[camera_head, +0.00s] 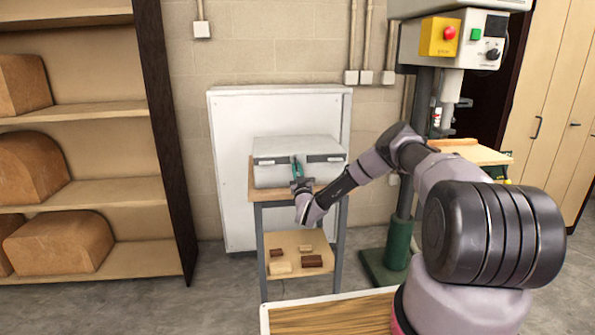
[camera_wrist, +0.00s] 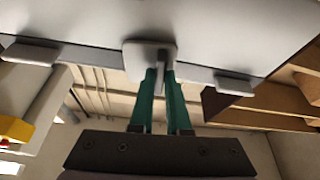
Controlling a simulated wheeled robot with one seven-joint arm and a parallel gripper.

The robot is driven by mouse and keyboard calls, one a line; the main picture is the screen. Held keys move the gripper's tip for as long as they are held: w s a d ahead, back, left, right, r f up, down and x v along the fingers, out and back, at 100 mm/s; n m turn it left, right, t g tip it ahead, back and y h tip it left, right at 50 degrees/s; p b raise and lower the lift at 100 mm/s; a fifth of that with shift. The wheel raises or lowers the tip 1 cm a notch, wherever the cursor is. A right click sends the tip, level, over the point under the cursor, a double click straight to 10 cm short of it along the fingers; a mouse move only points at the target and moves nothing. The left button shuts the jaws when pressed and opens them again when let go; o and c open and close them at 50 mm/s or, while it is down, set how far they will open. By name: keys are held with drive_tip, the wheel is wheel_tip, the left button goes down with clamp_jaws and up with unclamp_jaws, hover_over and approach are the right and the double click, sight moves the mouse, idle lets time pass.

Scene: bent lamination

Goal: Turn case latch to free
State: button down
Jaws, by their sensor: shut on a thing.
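The case (camera_head: 275,177) is a closed light grey box on top of a small stand. Its front has a dark strip along the lid seam. My gripper (camera_head: 297,170) reaches the middle of the case front with teal fingers. In the wrist view, the case (camera_wrist: 230,25) fills the top, and my gripper (camera_wrist: 161,82) is shut on the case latch (camera_wrist: 136,58). The latch has a pale rounded plate, and a thin tab from it runs between the two fingers. The fingers partly hide the tab. In the head view the latch is hidden behind the fingers.
The stand (camera_head: 253,190) has a wooden top and a lower shelf with several small blocks. A white panel (camera_head: 230,130) leans behind it. Shelves (camera_head: 85,195) with brown forms stand at left. A green-based machine (camera_head: 400,243) stands at right. A wood-topped surface (camera_head: 330,318) is in front.

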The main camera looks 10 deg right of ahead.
drive_tip(key=shift+m+h, duration=0.6)
drive_tip(key=shift+m, duration=0.3)
drive_tip(key=shift+r, duration=0.1)
drive_tip(key=c, duration=0.9)
unclamp_jaws()
drive_tip(key=v, duration=1)
drive_tip(key=shift+s, duration=0.35)
